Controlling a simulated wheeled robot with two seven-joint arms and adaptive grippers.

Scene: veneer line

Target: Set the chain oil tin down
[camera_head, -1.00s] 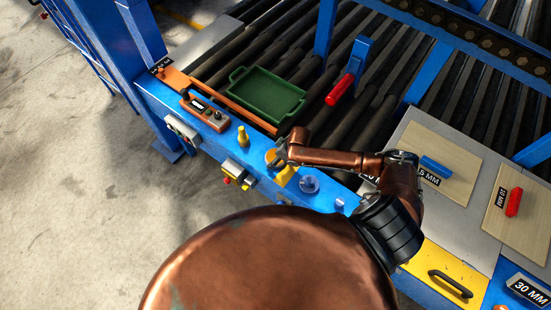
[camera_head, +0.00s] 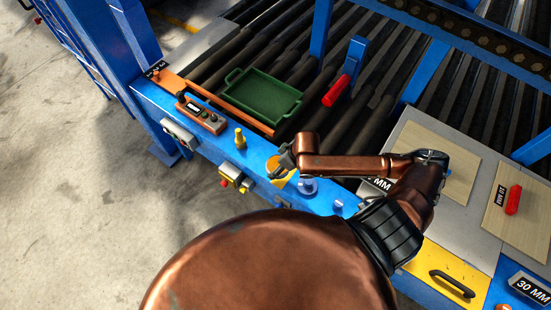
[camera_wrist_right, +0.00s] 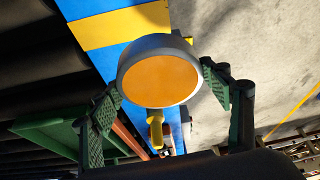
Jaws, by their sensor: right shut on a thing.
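The chain oil tin is a short round grey tin with an orange top. It fills the middle of the right wrist view (camera_wrist_right: 160,80), between the green-padded fingers of my right gripper (camera_wrist_right: 163,98). In the head view, the orange of the tin (camera_head: 273,163) shows at the tips of my right gripper (camera_head: 283,166), over the blue rail (camera_head: 200,148). The gripper is shut on the tin's sides. I cannot tell whether its base touches the rail. My left gripper is out of view.
A yellow bottle-shaped thing (camera_head: 240,138) stands on the rail left of the tin. A round blue-grey fitting (camera_head: 307,187) is close on its right. Dark rollers run behind.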

